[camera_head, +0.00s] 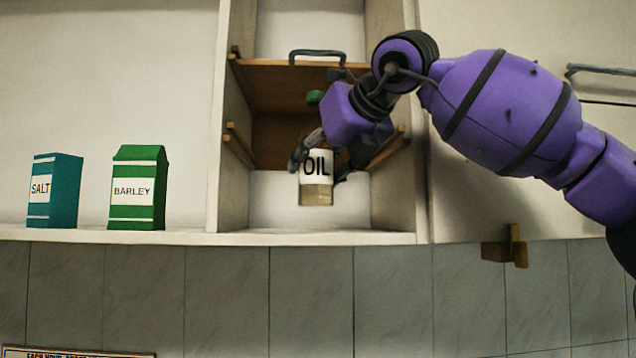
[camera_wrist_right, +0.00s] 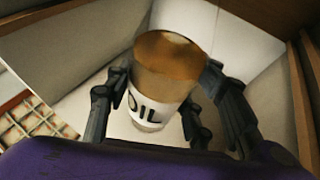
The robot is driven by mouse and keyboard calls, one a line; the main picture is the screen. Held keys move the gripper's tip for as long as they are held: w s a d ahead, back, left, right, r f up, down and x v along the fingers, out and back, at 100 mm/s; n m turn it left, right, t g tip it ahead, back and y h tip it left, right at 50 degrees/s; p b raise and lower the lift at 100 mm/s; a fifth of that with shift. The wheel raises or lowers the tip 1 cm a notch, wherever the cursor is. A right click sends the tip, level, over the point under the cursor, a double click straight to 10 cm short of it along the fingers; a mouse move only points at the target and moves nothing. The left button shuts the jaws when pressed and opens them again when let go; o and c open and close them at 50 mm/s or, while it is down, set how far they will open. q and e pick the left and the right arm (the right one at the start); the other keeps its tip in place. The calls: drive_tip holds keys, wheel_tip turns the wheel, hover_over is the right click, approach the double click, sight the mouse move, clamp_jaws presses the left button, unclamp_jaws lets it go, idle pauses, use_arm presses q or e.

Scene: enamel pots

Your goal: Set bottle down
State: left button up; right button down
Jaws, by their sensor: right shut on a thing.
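The bottle (camera_head: 317,190) has a white label reading OIL and a brownish lower part. A green cap (camera_head: 315,97) shows above it in the head view, partly hidden behind my arm. My right gripper (camera_head: 322,168) is shut on the bottle, with fingers on both sides of it. The bottle is upright inside the narrow cupboard compartment, over its bottom board (camera_head: 290,238); I cannot tell whether it touches. The right wrist view shows the bottle (camera_wrist_right: 160,85) between the dark fingers of the right gripper (camera_wrist_right: 160,105). My left gripper is not in view.
A brown wooden shelf (camera_head: 265,90) with a dark handle (camera_head: 318,53) is in the compartment above the bottle. A teal SALT box (camera_head: 65,190) and a green BARLEY box (camera_head: 150,190) stand on the ledge at left. A wooden piece (camera_head: 507,248) is below the cupboard at right.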

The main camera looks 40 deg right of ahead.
sight(324, 170)
drive_tip(key=shift+s+a+f+p, duration=0.1)
drive_tip(key=shift+f+p, duration=0.1)
drive_tip(key=shift+f, duration=0.55)
drive_tip(key=shift+s+a+f+p, duration=0.1)
drive_tip(key=shift+f+p, duration=0.05)
drive_tip(key=shift+f, duration=0.6)
drive_tip(key=shift+w+d+f, duration=0.25)
drive_tip(key=shift+d+f, duration=0.05)
drive_tip(key=shift+f, duration=0.05)
drive_tip(key=shift+a+f, duration=0.1)
drive_tip(key=c, duration=0.8)
unclamp_jaws()
drive_tip(key=shift+f, duration=0.15)
drive_tip(key=v, duration=1.2)
